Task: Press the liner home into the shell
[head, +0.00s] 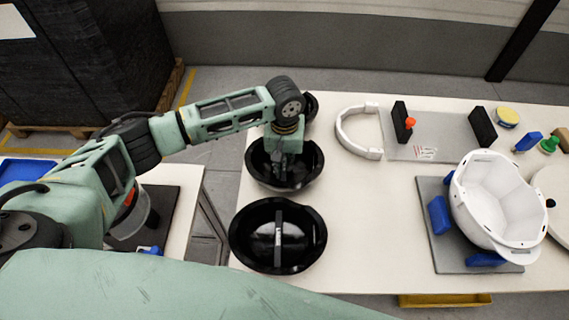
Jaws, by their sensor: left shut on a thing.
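A white helmet shell (495,200) sits open side up on a grey plate (450,255) at the right, between blue blocks. A black bowl-shaped liner (312,175) is at the left part of the table. My left gripper (287,178) reaches down into this liner and is shut on it, probably on a crossbar like the one in the nearer liner. The grip itself is hidden by the dark fingers. I cannot tell whether the liner touches the table. A second black liner (250,235) with a grey crossbar lies in front of it. My right gripper is not in view.
A third black item (311,104) is partly hidden behind my left wrist. A white band (343,134) and a grey board (440,132) with black blocks lie at the back. A yellow-topped item (508,116) and stamps stand back right. The white table (370,220) is clear in the middle.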

